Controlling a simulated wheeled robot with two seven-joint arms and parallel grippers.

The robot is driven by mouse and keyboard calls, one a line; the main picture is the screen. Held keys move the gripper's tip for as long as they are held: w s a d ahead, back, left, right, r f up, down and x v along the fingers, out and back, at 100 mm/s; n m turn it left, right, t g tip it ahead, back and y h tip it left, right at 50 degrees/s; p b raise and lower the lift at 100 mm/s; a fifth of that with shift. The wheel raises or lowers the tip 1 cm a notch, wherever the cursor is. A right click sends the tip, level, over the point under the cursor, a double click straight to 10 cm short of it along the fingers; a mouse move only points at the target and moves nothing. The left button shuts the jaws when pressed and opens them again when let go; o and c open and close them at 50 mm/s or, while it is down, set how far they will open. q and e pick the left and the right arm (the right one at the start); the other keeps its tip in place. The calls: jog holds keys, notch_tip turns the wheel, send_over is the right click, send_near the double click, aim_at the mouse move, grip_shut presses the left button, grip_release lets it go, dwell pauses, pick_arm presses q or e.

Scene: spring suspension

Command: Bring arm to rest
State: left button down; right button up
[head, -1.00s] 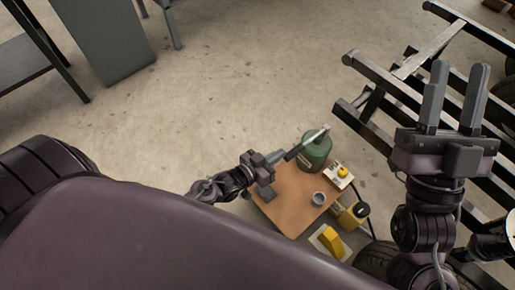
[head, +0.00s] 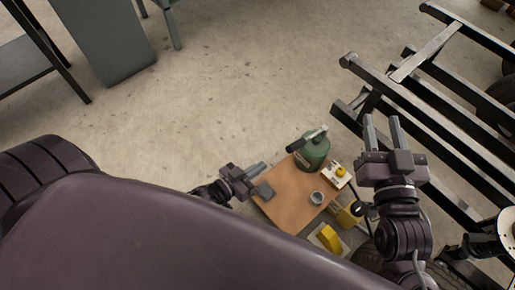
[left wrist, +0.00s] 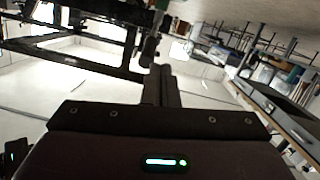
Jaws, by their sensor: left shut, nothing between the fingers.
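My left gripper (head: 264,168) is shut and empty, just off the left edge of the small brown-topped table (head: 285,207). Its closed fingers also show in the left wrist view (left wrist: 162,85), with nothing between them. My right gripper (head: 382,120) is raised on the right with its two fingers apart and empty, in front of the black metal frame.
A green canister (head: 315,155) stands at the table's far side, with a dark-handled tool (head: 300,143) at its top. A black frame (head: 430,95) fills the right.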

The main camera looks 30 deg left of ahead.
dwell(0.7)
